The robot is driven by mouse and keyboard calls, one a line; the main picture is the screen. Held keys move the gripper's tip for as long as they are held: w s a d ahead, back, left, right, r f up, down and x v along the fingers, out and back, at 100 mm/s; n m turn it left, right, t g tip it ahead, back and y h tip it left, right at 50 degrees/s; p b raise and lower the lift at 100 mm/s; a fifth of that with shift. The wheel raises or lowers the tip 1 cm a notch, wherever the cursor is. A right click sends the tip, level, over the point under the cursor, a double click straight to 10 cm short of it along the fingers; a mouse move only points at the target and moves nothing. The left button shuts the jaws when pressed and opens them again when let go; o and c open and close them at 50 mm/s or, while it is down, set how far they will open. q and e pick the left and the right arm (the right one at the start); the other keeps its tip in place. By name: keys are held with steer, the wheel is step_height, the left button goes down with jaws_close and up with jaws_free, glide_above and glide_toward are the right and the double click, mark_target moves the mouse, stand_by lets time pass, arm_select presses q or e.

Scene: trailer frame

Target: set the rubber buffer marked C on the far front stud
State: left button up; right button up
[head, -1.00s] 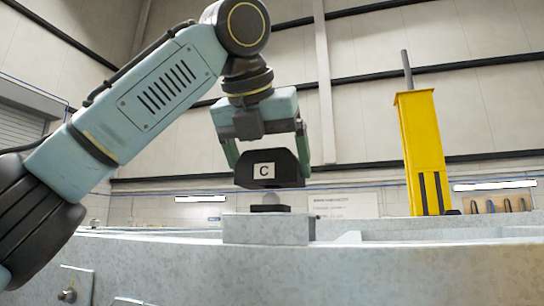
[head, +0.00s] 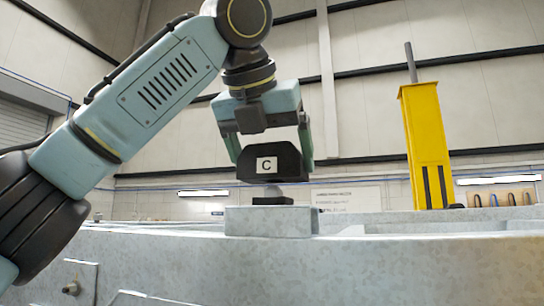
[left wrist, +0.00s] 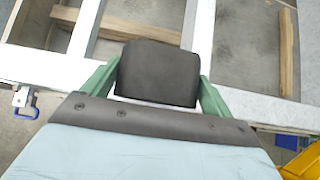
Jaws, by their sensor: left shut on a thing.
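The black rubber buffer (head: 286,165) bears a white label with a C and shows level in the head view. My left gripper (head: 269,150) is shut on it, one green finger at each side. In the left wrist view the dark buffer (left wrist: 158,72) sits between the green fingers. Just below it in the head view is a small grey stud (head: 271,191) on a black pad (head: 272,201), on a pale grey block (head: 268,221). The buffer's underside is close to the stud; I cannot tell if they touch. My right gripper is out of view.
The long grey frame rail (head: 300,262) crosses the head view. A yellow post (head: 426,145) with a dark rod stands to the right. The left wrist view shows white rails (left wrist: 45,66) and wooden beams (left wrist: 289,55) below. The air right of the buffer is clear.

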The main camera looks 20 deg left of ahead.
arm_select(q)
steer(key=shift+f, duration=0.15)
steer(key=shift+f+b, duration=0.7)
steer(key=shift+f, duration=0.45)
steer(key=o, duration=1)
steer(key=shift+c, duration=0.2)
steer(key=shift+s, duration=0.1)
steer(key=p+v, duration=0.1)
steer(key=v, duration=1.2)
steer(key=shift+r, duration=0.15)
